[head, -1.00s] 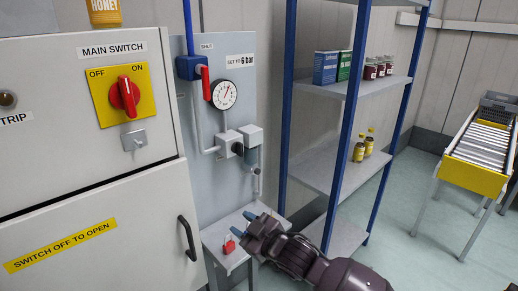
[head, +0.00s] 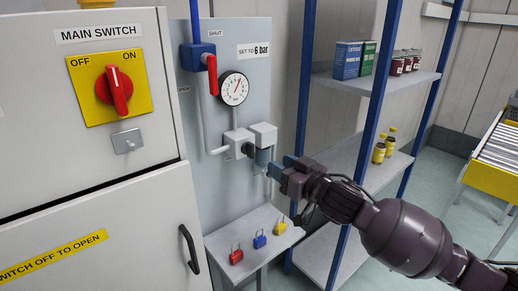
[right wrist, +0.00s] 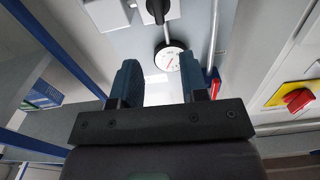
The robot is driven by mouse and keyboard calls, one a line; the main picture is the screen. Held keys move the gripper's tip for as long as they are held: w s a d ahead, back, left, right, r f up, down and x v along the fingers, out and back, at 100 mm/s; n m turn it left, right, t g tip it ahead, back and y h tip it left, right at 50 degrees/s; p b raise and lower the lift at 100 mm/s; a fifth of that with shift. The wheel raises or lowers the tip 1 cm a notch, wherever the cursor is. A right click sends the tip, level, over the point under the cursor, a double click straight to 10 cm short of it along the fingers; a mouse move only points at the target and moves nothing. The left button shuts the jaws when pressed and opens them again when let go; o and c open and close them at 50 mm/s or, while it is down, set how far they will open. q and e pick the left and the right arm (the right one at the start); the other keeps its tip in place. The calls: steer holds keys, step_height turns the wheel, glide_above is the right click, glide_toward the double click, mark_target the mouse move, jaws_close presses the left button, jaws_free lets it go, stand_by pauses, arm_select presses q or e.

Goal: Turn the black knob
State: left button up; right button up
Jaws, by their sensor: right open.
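The black knob (head: 248,149) sits on the front of the grey regulator (head: 263,134) on the panel, below the round pressure gauge (head: 234,88). In the right wrist view the knob (right wrist: 157,8) shows at the top edge, beyond my fingertips, with the gauge (right wrist: 171,56) nearer the middle. My right gripper (head: 279,167) is open and empty, just right of and slightly below the knob, beside the regulator's lower bowl. Its two blue fingers (right wrist: 158,70) are spread wide in the wrist view, apart from the knob. My left gripper is not in view.
A small shelf (head: 225,268) below holds a red, a blue and a yellow padlock. A red-handled valve (head: 211,72) is above left. A blue-post rack (head: 302,100) stands close behind my right arm. The switch cabinet (head: 60,165) is at the left.

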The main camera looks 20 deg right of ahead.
mark_target(253, 148)
steer(key=x, duration=1)
steer(key=shift+w+a+f, duration=0.1)
steer(key=shift+w, duration=0.25)
steer(key=shift+c, duration=0.3)
jaws_close()
